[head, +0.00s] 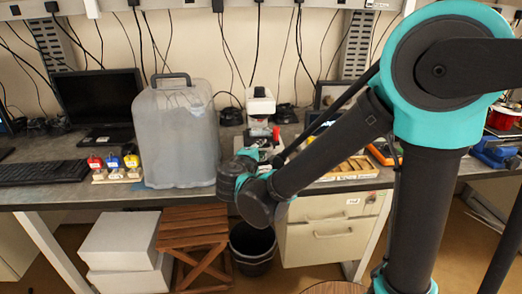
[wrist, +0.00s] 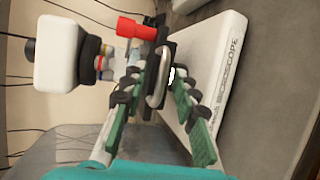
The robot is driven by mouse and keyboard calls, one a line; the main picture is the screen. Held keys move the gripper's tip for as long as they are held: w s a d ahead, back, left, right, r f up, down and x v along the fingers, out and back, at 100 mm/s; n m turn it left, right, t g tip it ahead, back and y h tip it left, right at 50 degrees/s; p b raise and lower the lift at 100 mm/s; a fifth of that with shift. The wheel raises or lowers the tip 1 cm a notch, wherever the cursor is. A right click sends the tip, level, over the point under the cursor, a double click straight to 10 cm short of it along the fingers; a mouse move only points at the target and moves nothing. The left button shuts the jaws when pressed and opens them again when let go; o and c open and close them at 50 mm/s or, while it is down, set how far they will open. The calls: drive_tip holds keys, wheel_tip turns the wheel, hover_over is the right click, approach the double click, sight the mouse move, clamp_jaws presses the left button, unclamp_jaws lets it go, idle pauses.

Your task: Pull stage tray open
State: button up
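The stage tray shows in the wrist view as a dark plate (wrist: 171,52) with a looped metal handle (wrist: 155,88). It belongs to a white device with a white head (wrist: 58,52), a red knob (wrist: 136,28) and a pale base (wrist: 212,78) lettered "BIOSCOPE". In the head view the device (head: 260,103) stands on the bench behind my arm. My gripper (wrist: 157,80) is open, its green fingers on either side of the handle. I cannot tell whether either finger touches it. In the head view my wrist hides the fingers.
A large translucent jug (head: 178,135) stands left of the device. Left of it are small red, blue and yellow items (head: 113,164), a keyboard (head: 42,172) and a monitor (head: 98,100). A wooden tray (head: 350,168) lies to the right. A wooden stool (head: 195,240) and drawers (head: 333,240) are below.

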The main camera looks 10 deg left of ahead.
clamp_jaws()
drive_tip(key=shift+s, duration=0.15)
drive_tip(key=s+d, duration=0.3)
drive_tip(key=s, duration=0.7)
drive_tip(key=shift+d, duration=0.2)
drive_tip(key=shift+f, duration=0.1)
unclamp_jaws()
